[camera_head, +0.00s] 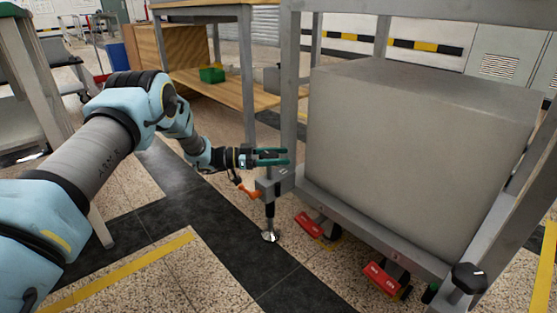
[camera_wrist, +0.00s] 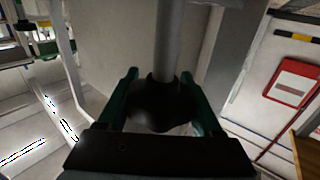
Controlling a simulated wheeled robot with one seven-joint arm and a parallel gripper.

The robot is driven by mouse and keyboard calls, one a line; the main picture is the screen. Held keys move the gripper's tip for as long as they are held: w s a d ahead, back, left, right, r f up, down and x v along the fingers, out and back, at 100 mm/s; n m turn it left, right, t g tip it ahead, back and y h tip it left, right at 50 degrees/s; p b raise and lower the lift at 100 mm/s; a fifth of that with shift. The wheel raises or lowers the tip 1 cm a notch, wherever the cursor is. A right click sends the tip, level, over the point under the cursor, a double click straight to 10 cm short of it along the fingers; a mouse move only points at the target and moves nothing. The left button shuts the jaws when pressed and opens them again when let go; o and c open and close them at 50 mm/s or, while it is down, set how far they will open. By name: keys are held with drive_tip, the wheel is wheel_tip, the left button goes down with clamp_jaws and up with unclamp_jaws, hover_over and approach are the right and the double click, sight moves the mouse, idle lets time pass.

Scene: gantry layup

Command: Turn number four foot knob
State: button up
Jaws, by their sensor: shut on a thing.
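My gripper (camera_head: 275,156) reaches in from the left to the near-left corner of a grey metal frame (camera_head: 375,228). Its green fingers are shut on a dark lobed knob (camera_wrist: 158,106), one on each side. In the wrist view a grey rod runs from this knob. In the head view the fingers mostly hide the knob. Below it, a foot (camera_head: 269,236) with a round silver pad hangs on a rod at the frame's corner, near an orange lever (camera_head: 249,193). I cannot read a number on this foot.
A large grey block (camera_head: 415,155) fills the frame. Another black knob (camera_head: 468,278) stands at the frame's front right corner. Red caster pedals (camera_head: 309,225) stick out below the frame. A wooden shelf (camera_head: 215,87) stands behind; the dark floor strip at left is clear.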

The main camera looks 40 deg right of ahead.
sight(260, 156)
drive_tip(key=shift+s+a+f+m+g+y+b, duration=0.1)
drive_tip(key=shift+m+g+y+b, duration=0.3)
drive_tip(key=shift+m+g+y, duration=0.2)
drive_tip(key=shift+s+a+m+g+y+b, duration=0.1)
drive_tip(key=shift+m+g+y+b, duration=0.3)
drive_tip(key=shift+m+g+y, duration=0.15)
drive_tip(key=shift+y, duration=0.25)
drive_tip(key=o, duration=1.4)
drive_tip(key=shift+c, duration=0.2)
drive_tip(key=p+v, duration=0.3)
drive_tip(key=v, duration=0.7)
drive_tip(key=shift+w+a, duration=0.25)
drive_tip(key=shift+w, duration=0.1)
